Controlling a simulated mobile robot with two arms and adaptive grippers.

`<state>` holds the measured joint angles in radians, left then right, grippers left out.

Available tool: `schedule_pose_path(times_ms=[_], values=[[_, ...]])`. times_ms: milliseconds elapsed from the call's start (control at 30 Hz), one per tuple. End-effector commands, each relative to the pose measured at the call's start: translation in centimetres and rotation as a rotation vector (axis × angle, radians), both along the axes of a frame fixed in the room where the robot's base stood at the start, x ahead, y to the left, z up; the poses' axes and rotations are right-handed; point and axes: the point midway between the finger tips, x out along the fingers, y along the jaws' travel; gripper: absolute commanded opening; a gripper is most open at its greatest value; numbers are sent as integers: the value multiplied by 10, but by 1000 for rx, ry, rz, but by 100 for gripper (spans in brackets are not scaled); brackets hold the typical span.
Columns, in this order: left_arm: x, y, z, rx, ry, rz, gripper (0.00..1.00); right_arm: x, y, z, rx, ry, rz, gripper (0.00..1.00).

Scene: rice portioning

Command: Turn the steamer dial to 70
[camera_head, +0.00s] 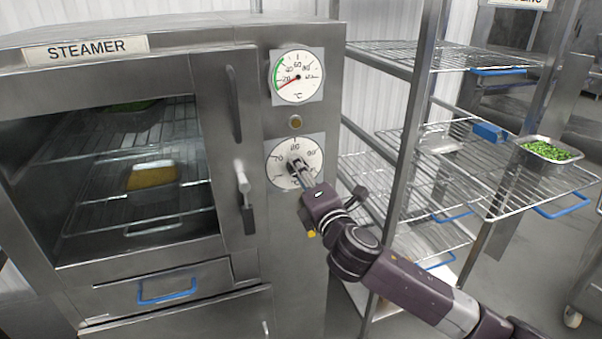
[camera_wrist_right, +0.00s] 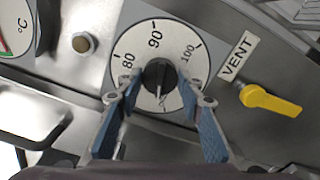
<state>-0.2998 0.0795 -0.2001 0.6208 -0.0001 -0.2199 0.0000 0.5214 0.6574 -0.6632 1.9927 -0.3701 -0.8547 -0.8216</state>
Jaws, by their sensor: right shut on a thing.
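The steamer (camera_head: 155,60) stands at the left with its glass door shut. Its lower dial plate (camera_head: 283,172) has a knob at its centre. In the right wrist view the dial plate (camera_wrist_right: 130,48) shows 80, 90 and 100, and the knob (camera_wrist_right: 155,71) is black with a white line pointing down, away from the 90. The numbers at the bottom are partly hidden by the fingers. My right gripper (camera_head: 298,168) is shut on the knob, with blue-padded fingers (camera_wrist_right: 159,88) on either side of it. My left gripper is not in view.
A temperature gauge (camera_head: 304,88) sits above the dial with its red needle low, near 20. A yellow vent lever (camera_wrist_right: 270,101) is beside the dial. The steamer door handle (camera_head: 244,190) is to its left. A wire rack (camera_head: 455,57) stands close at right.

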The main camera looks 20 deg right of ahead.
Motion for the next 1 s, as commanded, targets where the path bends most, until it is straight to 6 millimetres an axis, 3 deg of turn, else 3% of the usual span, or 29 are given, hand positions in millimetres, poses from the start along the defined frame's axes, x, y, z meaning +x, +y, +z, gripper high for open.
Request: schedule_pose_path(times_ms=[600,1000], values=[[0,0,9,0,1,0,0,0,0,-1,565,23,-1,10],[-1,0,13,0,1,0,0,0,0,-2,771,30,-1,10]])
